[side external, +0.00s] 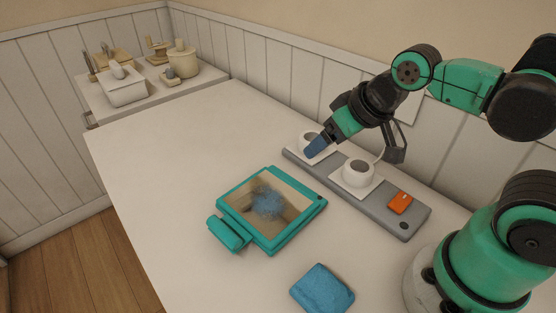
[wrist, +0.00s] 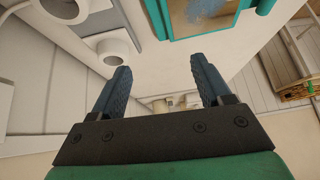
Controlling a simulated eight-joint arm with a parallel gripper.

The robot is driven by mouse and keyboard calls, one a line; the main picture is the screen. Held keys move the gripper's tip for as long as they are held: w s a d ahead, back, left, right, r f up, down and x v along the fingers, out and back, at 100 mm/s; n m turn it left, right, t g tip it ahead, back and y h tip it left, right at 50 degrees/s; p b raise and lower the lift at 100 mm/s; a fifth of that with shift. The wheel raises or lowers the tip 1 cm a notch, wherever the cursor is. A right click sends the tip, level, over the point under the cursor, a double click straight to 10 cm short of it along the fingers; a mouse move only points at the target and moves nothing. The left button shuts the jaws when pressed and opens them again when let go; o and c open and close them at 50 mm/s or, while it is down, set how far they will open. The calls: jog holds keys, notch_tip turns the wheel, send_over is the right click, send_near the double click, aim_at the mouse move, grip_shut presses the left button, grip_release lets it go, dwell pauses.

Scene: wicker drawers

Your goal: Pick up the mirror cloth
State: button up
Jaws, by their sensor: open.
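A blue folded cloth (side external: 322,289), which looks like the mirror cloth, lies on the white table near the front edge of the side view. A teal-framed mirror (side external: 230,191) lies flat behind it, with a blue smudge on its glass; part of its frame shows at the top of the wrist view (wrist: 205,33). My gripper (side external: 352,150) is above the grey power strip, away from the cloth. In the wrist view my gripper (wrist: 161,80) has its two dark fingers spread apart with nothing between them. The cloth is not visible in the wrist view.
A grey strip (side external: 380,212) holds two white sockets (side external: 355,178) and an orange switch (side external: 400,203), beside the panelled wall. A side cabinet (side external: 147,110) with pots and a white box stands at the back left. The table left of the mirror is clear.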

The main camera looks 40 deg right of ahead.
jog(key=s+a+f+g+y, duration=0.1)
jog(key=s+a+f+g, duration=0.25)
jog(key=s+a, duration=0.4)
jog(key=g+h, duration=0.1)
jog(key=g, duration=0.2)
send_over(327, 276)
jog(key=shift+f, duration=3.05)
grip_shut()
